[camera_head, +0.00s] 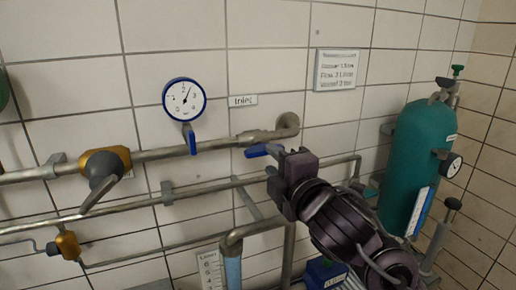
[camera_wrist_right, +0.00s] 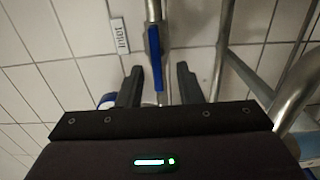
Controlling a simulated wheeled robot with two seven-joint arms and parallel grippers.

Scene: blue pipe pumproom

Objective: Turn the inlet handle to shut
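The inlet handle is a blue lever (camera_head: 258,151) on the upper wall pipe, below and right of the "Inlet" sign (camera_head: 243,100). The lever lies roughly along the pipe. My right gripper (camera_head: 275,166) is beside it, at its right end in the head view. In the right wrist view the blue lever (camera_wrist_right: 156,58) shows between the two spread fingers of my right gripper (camera_wrist_right: 160,82), with room on both sides. The gripper is open; I see no clear contact. My left gripper is not in view.
A blue-rimmed gauge (camera_head: 184,100) with a blue part below it hangs left of the sign. A brass valve with a grey lever (camera_head: 101,181) is farther left. Lower pipes (camera_head: 168,196) run beneath. A teal cylinder (camera_head: 416,160) stands at the right.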

